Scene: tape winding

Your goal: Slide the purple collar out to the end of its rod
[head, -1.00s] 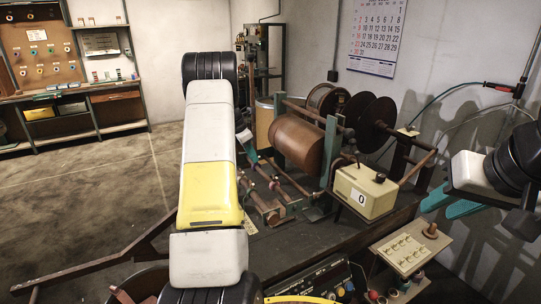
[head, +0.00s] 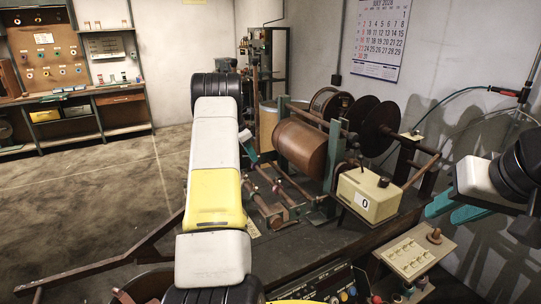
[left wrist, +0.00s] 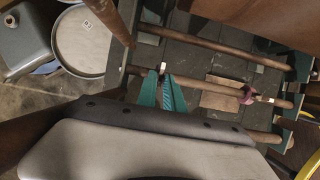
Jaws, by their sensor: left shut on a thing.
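The purple collar (left wrist: 248,94) sits around the middle rod (left wrist: 215,86) toward its right side in the left wrist view, beside a pale band. My left gripper (left wrist: 161,76) is at the same rod, well left of the collar and apart from it. Its teal fingers are shut on a small pale piece (left wrist: 163,67) at the rod; what it belongs to is unclear. In the head view the left gripper (head: 249,150) is partly behind my forearm, and I cannot make out the collar. My right gripper (head: 453,207) seems open and empty, right of the counter box.
More rods run above and below the middle rod. A copper-brown drum (head: 301,147) and dark discs (head: 377,120) stand behind. The cream counter box (head: 367,193) is on the right of the dark bench (head: 305,237). A spool panel (head: 413,256) is at the front right.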

